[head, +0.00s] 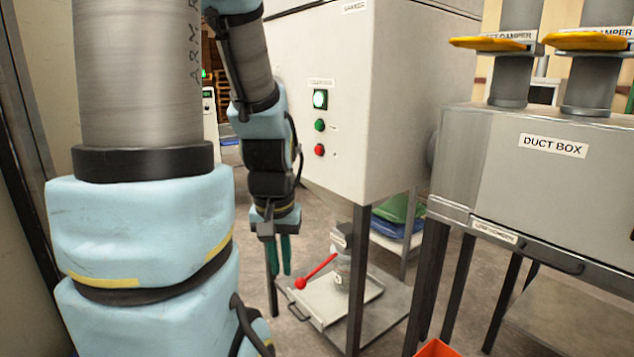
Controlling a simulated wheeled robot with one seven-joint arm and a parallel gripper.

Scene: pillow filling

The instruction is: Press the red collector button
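The red collector button (319,150) is a small round red knob on the light grey front of the collector cabinet (400,90). No held object shows.
Below the cabinet, a red-knobbed lever (300,283) sticks out over a metal tray (340,300). A grey duct box (500,165) with yellow damper handles (490,43) stands at right. An orange container (437,349) shows at the bottom edge. Cabinet legs stand near my gripper.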

